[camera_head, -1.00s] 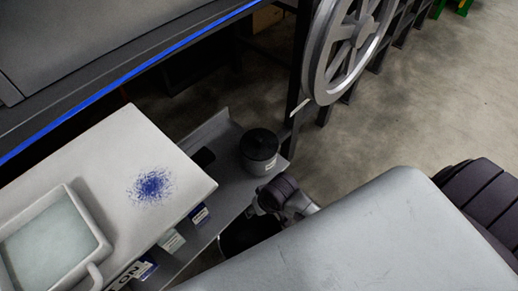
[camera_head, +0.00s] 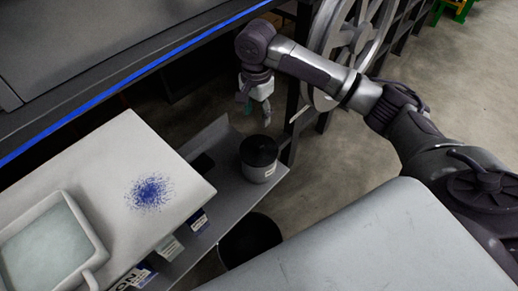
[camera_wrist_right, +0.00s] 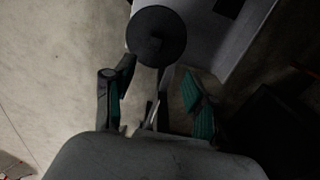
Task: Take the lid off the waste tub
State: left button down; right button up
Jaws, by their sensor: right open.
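The waste tub (camera_head: 257,171) is a light grey tub with a pale label, standing upright on a grey shelf. Its round black lid (camera_head: 259,150) sits on top of it. In the right wrist view the lid (camera_wrist_right: 156,36) shows as a dark disc just beyond the fingers. My right gripper (camera_head: 256,112) hangs pointing down, above and slightly behind the tub, apart from the lid. In the right wrist view its fingers (camera_wrist_right: 155,98) with green pads are spread and empty. My left gripper is in no view.
The grey shelf (camera_head: 222,192) has a raised edge. A white table (camera_head: 105,160) with a blue speckled patch and a square tray (camera_head: 97,252) is at left. A dark round bin (camera_head: 250,236) stands below the shelf. A large spoked wheel (camera_head: 350,38) is behind my right arm.

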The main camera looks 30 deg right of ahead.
aim_at(259, 145)
notch_tip(259, 145, down, 8)
jog(key=shift+f, duration=0.15)
jog(key=f, duration=0.4)
jog(key=shift+s+d+f+b, duration=0.15)
jog(key=shift+s+d+b, duration=0.05)
jog(key=shift+s+b, duration=0.2)
jog(key=shift+f, duration=0.45)
grip_shut()
